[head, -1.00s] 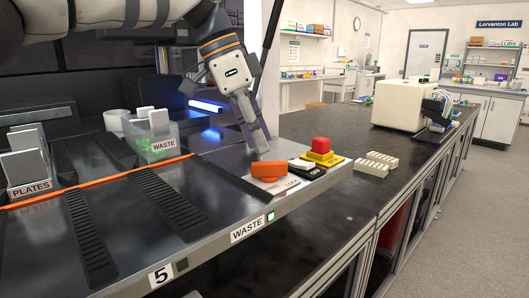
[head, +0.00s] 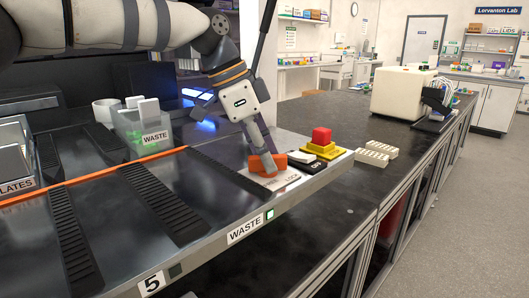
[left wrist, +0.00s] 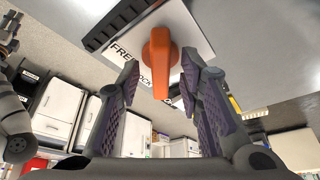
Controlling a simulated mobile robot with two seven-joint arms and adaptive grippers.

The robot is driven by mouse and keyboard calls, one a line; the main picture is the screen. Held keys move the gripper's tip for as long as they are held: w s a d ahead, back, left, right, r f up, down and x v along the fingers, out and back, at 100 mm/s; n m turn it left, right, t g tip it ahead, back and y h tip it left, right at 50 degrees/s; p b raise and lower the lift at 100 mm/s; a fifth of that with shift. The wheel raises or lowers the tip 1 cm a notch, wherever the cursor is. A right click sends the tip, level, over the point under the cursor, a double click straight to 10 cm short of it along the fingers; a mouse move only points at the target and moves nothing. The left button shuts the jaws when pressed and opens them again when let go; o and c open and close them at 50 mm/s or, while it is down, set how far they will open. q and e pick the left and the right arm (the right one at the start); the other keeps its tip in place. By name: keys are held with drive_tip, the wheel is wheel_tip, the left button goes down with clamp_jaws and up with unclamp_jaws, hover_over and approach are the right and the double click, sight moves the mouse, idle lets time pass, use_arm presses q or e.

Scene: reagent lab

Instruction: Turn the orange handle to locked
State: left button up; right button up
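The orange handle (head: 266,164) sits on a pale label plate (head: 283,181) near the right end of the metal deck. The left wrist view shows the handle (left wrist: 160,58) with its bar pointing down the picture. The plate (left wrist: 196,44) there reads FREE, with LOCK partly hidden by the handle. My left gripper (head: 262,152) is over the handle, pointing down. In the left wrist view its two fingers (left wrist: 160,66) are spread apart, one on each side of the handle's bar, with visible gaps. Contact cannot be made out.
A red button on a yellow base (head: 321,142) and a small black-and-white part (head: 301,157) stand just right of the handle. White racks (head: 372,153) lie on the dark bench beyond. A clear WASTE bin (head: 143,127) stands left of the gripper.

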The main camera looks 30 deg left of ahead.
use_arm(q)
clamp_jaws()
drive_tip(key=shift+m, duration=0.3)
drive_tip(key=m, duration=0.2)
drive_tip(key=m+g, duration=0.1)
drive_tip(key=shift+w+f+m+g+h+b, duration=0.2)
drive_tip(key=shift+m+g+h+b, duration=0.1)
drive_tip(key=shift+m, duration=0.1)
drive_tip(key=m+g+b, duration=0.1)
drive_tip(key=m, duration=0.3)
drive_tip(key=shift+w+m+g, duration=0.1)
drive_tip(key=shift+m+g, duration=0.2)
drive_tip(key=shift+g, duration=0.1)
drive_tip(key=shift+r+m+g, duration=0.15)
drive_tip(key=shift+m+g, duration=0.15)
drive_tip(key=shift+m, duration=0.5)
use_arm(e)
drive_tip(key=shift+s+f+g, duration=0.6)
drive_tip(key=shift+s+f, duration=0.75)
drive_tip(key=shift+s, duration=0.1)
use_arm(q)
drive_tip(key=shift+b, duration=0.3)
